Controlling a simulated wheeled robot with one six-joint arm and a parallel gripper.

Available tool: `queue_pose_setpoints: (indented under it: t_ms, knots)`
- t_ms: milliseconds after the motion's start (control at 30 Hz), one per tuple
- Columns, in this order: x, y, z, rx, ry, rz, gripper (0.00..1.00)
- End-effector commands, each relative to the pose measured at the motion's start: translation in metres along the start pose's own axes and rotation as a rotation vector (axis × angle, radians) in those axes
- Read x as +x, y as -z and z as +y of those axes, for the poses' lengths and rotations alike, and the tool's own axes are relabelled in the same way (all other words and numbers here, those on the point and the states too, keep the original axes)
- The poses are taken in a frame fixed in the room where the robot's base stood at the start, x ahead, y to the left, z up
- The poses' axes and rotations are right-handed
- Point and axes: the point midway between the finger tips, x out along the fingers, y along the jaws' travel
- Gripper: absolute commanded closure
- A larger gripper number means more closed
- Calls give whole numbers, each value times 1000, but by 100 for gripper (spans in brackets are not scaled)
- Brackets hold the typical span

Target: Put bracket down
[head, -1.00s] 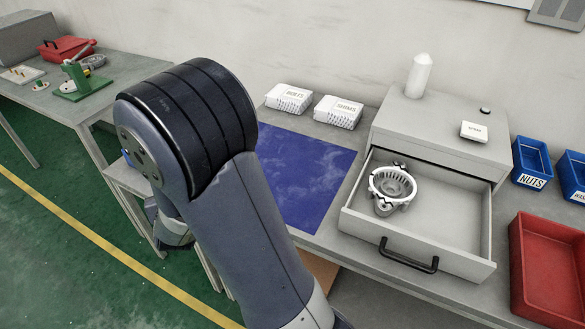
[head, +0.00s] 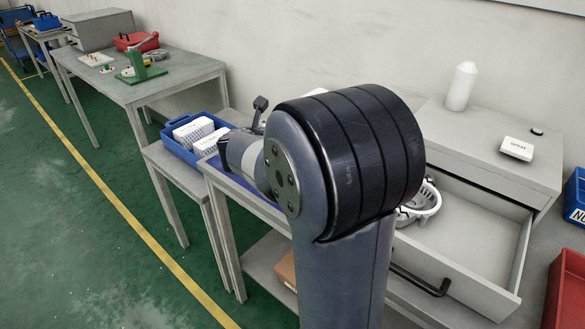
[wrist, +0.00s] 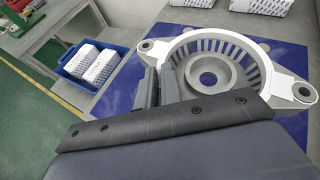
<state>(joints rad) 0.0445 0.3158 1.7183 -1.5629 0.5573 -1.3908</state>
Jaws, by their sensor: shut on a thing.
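My gripper (wrist: 158,86) is shut on the rim of a light grey, ring-shaped bracket (wrist: 255,62) with slots and ears with holes. In the wrist view the bracket is over the blue mat (wrist: 293,52); I cannot tell whether it touches it. In the head view my arm hides the held bracket and most of the mat (head: 211,161). Another ring-shaped part (head: 428,203) lies in the open drawer (head: 470,262), partly behind my arm.
A blue bin (head: 180,150) with white boxes (head: 193,131) stands left of the mat and shows in the wrist view (wrist: 66,72). White boxes (wrist: 258,6) stand at the mat's back edge. A red bin (head: 566,290) is at the right. A bench (head: 190,72) stands farther left.

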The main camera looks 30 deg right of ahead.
Motion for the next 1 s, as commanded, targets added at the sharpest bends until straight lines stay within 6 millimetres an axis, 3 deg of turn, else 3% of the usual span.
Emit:
queue_pose_setpoints:
  t_ms: [300, 467, 700, 967, 1000]
  knots:
    - [20, 46, 2, -4, 3, 0, 100]
    - [25, 57, 3, -3, 3, -2, 100]
    - [37, 86, 5, -4, 4, 0, 100]
    - [38, 88, 5, -2, 3, -2, 100]
    - [38, 90, 5, -1, 2, 1, 93]
